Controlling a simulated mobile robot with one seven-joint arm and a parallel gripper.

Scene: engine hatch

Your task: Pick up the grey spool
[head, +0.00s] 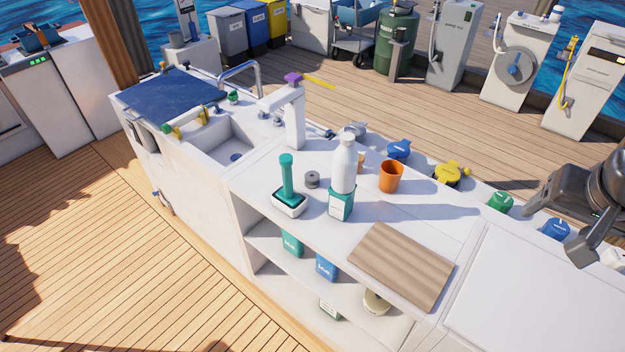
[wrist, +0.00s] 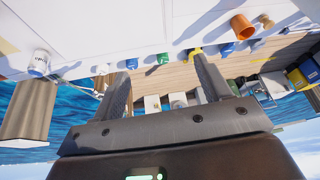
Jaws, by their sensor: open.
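A small grey spool (head: 312,179) stands on the white counter (head: 445,222) in the head view. It is just right of a teal-handled brush in a white holder and left of a white bottle. My gripper (head: 562,228) is at the right edge of the head view, above the far right end of the counter and well away from the spool. In the wrist view my gripper (wrist: 160,85) has its two fingers wide apart with nothing between them. I cannot make out the spool in the wrist view.
Close around the spool stand the teal brush (head: 287,178) and the white bottle (head: 343,165). An orange cup (head: 391,176), a wooden board (head: 401,265) and a white tap post (head: 292,118) are also on the counter. Blue, yellow and green caps line its far edge.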

